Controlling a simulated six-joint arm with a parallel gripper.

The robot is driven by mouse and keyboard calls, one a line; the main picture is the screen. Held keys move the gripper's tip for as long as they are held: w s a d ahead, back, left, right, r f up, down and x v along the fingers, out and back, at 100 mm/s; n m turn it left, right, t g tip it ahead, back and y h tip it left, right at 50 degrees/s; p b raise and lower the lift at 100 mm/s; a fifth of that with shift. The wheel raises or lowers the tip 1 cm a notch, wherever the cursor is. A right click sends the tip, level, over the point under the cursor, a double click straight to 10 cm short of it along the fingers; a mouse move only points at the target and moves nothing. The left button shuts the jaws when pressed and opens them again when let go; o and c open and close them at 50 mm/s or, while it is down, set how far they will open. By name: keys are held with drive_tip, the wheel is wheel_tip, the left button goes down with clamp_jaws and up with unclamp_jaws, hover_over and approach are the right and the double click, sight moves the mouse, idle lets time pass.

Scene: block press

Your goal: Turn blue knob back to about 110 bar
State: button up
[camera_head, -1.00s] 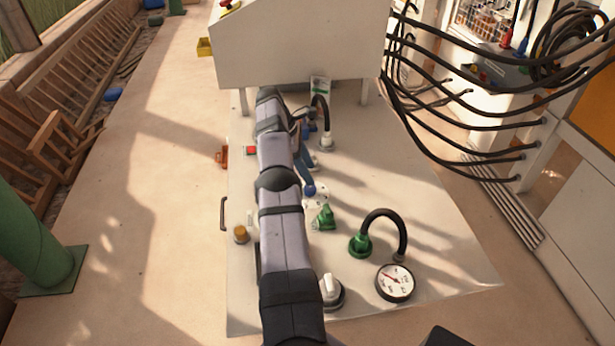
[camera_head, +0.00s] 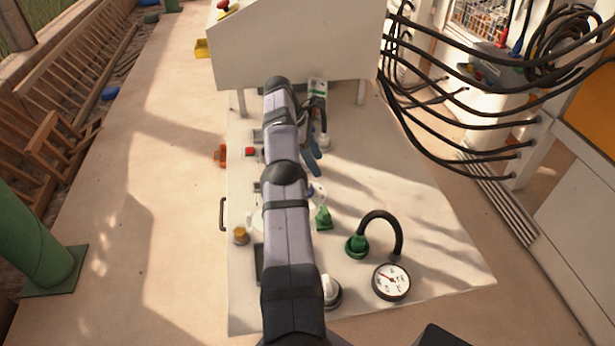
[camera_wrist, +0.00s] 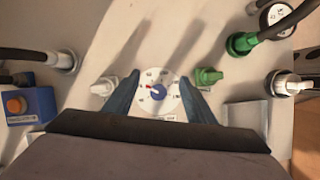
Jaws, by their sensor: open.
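The blue knob (camera_wrist: 158,91) sits at the middle of a round white dial (camera_wrist: 149,104) with dark scale marks and a red mark near its pointer side. In the head view the blue knob (camera_head: 310,191) is partly hidden by my arm. My gripper (camera_wrist: 160,76) is open, its two blue fingers on either side of the dial in the wrist view, apart from the knob. In the head view a blue finger of my gripper (camera_head: 313,163) shows beyond the dial. The white pressure gauge (camera_head: 391,281) has a red needle pointing to the upper left; its reading is too small to tell.
A green knob (camera_wrist: 208,76) stands right of the dial and a white knob (camera_wrist: 104,86) left of it. A green hose fitting (camera_head: 357,246) with a black hose stands near the gauge. A blue box with an orange button (camera_wrist: 30,106) is at far left.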

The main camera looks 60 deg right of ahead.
drive_tip(key=s+d+r+m+b, duration=0.25)
drive_tip(key=s+r, duration=0.45)
drive_tip(key=s, duration=0.4)
drive_tip(key=w+a+f+m+t+y, duration=0.4)
drive_tip(key=w+a+f+t, duration=0.2)
drive_tip(key=a+f, duration=0.3)
drive_tip(key=shift+w+d+f+m+t+h+p, duration=0.2)
drive_tip(key=shift+w+d+f+m+t+h, duration=0.15)
drive_tip(key=shift+w+d+f, duration=0.85)
drive_tip(key=shift+w+d+f+m+t+h+p, duration=0.4)
drive_tip(key=shift+w+f, duration=0.35)
drive_tip(key=shift+f, duration=0.95)
drive_tip(key=shift+w+d+f+m+t+h+p, duration=0.15)
drive_tip(key=shift+w+d+f+t+h, duration=0.25)
drive_tip(key=shift+w+d+f, duration=0.8)
drive_tip(key=shift+s+a+f, duration=0.2)
drive_tip(key=shift+a+f, duration=0.05)
drive_tip(key=shift+a, duration=0.1)
drive_tip(key=c, duration=1)
